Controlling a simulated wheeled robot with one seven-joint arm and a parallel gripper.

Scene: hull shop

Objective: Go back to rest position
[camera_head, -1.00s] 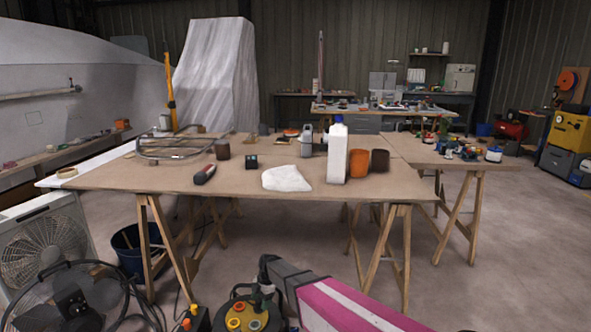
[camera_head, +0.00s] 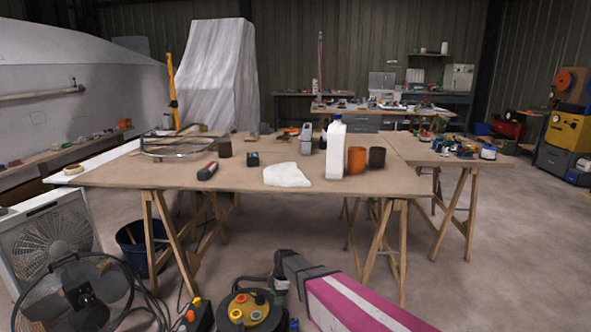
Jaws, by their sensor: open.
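My gripper's fingers are not seen in the head view. No task object is named. The wide wooden work table (camera_head: 240,180) stands ahead on trestle legs. On it are a white bottle (camera_head: 336,150) with a blue cap, an orange cup (camera_head: 356,161), a dark brown cup (camera_head: 377,159) and a crumpled white cloth (camera_head: 287,175). A dark tool with a red part (camera_head: 207,171) and a small black block (camera_head: 253,159) lie further left.
A box fan (camera_head: 45,242), a round black fan (camera_head: 85,293), a dark blue bucket (camera_head: 138,250) and a round unit with coloured knobs (camera_head: 249,310) stand on the near floor. Open floor (camera_head: 510,260) lies at the right.

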